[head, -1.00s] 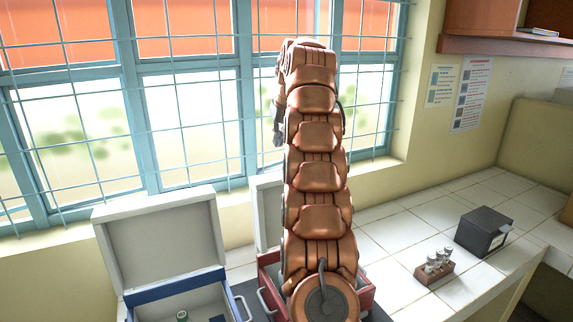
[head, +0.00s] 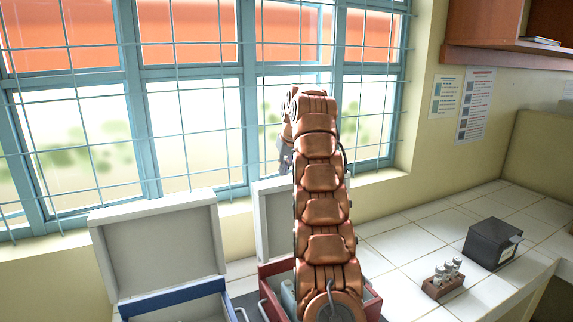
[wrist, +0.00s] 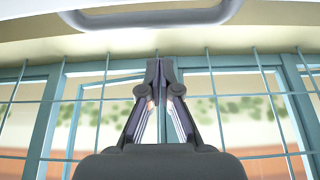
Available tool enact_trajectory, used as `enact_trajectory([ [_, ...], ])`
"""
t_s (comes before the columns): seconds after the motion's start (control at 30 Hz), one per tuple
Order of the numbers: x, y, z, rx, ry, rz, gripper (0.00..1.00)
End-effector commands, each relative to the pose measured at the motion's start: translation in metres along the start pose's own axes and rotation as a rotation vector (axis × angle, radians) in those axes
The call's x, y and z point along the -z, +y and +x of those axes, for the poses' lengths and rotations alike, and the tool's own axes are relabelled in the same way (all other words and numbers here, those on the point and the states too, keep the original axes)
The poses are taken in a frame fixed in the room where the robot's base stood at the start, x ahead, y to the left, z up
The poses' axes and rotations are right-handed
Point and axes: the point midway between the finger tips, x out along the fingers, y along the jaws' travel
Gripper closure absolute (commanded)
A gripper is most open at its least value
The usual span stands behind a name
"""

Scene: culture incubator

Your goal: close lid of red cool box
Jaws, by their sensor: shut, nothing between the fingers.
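The red cool box (head: 270,270) stands on the counter, largely hidden behind my arm. Its pale lid (head: 272,222) stands open and upright at the back, partly covered by my arm. My gripper (head: 284,168) is small in the head view, hanging at the arm's far end above the lid, near the window. The wrist view shows the gripper's fingertips (wrist: 158,66) together, with nothing between them. A pale surface with a grey curved rim (wrist: 150,22) crosses the top of that view, apart from the fingertips; I cannot tell which part it is.
A blue cool box (head: 180,300) with its pale lid (head: 160,250) open stands at the left. A vial rack (head: 443,282) and a dark box (head: 492,243) sit at the right on the tiled counter. A barred window (head: 200,130) is close behind.

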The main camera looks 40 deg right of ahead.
Motion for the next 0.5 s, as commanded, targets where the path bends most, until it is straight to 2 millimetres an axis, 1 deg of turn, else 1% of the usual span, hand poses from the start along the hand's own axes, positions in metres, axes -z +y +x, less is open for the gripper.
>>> enact_trajectory([
  [0.03, -0.006, 0.002, 0.000, -0.004, 0.005, 0.002, 1.00],
  [0.2, -0.019, 0.001, -0.005, -0.005, 0.005, 0.002, 1.00],
  [0.23, -0.018, 0.000, -0.009, -0.004, 0.003, 0.001, 1.00],
  [0.5, -0.024, 0.001, -0.012, -0.001, 0.003, 0.001, 1.00],
])
